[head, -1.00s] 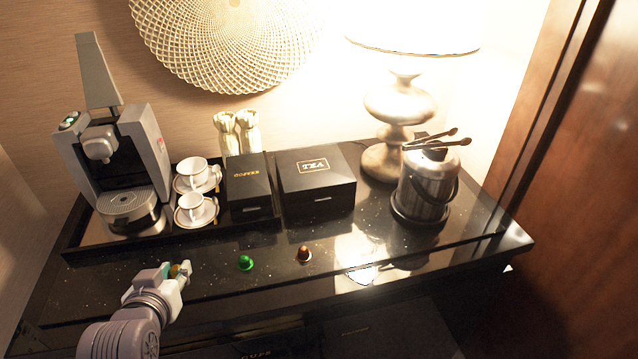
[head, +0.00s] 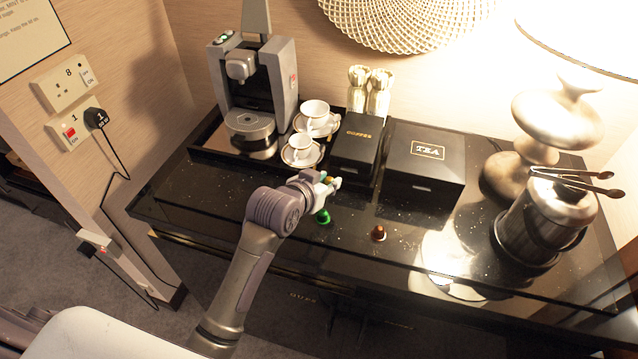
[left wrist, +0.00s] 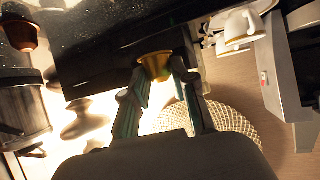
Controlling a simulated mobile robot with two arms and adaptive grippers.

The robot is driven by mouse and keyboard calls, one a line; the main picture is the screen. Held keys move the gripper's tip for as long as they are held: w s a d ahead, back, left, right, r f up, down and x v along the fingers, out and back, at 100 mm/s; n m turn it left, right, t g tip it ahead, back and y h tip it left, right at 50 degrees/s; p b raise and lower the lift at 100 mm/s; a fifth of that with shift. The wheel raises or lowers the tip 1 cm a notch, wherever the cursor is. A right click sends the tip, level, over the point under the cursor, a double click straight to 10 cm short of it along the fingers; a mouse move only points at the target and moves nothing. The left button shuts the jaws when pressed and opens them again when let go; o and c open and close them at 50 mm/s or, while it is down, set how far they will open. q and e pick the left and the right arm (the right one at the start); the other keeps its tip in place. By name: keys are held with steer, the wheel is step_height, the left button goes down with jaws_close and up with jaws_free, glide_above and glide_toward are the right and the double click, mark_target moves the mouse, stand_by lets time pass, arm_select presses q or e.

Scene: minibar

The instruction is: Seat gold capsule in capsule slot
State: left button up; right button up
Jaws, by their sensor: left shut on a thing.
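My left gripper (head: 326,183) is shut on the gold capsule, held above the counter in front of the coffee box. In the left wrist view the gold capsule (left wrist: 155,66) sits between the tips of the fingers (left wrist: 158,78). In the head view the fingers mostly hide it. The coffee machine (head: 284,78) stands at the back left of the counter, with its lever (head: 256,16) raised. The capsule slot itself cannot be made out. Part of the machine shows in the left wrist view (left wrist: 285,75) at the right. My right gripper is not in view.
A green capsule (head: 323,216) and a copper capsule (head: 379,233) stand on the counter near the gripper. Two cups (head: 315,113) on saucers stand beside the machine. The coffee box (head: 357,138), tea box (head: 424,172) and ice bucket (head: 543,222) stand farther right.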

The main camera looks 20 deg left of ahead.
arm_select(q)
steer(key=w+a+f, duration=0.1)
steer(key=a, duration=0.1)
steer(key=w+a+f, duration=0.2)
steer(key=shift+w+p, duration=0.2)
steer(key=shift+p, duration=0.1)
steer(key=shift+f+p, duration=0.4)
steer(key=shift+f, duration=1.7)
steer(key=o, duration=0.7)
steer(key=shift+f, duration=0.1)
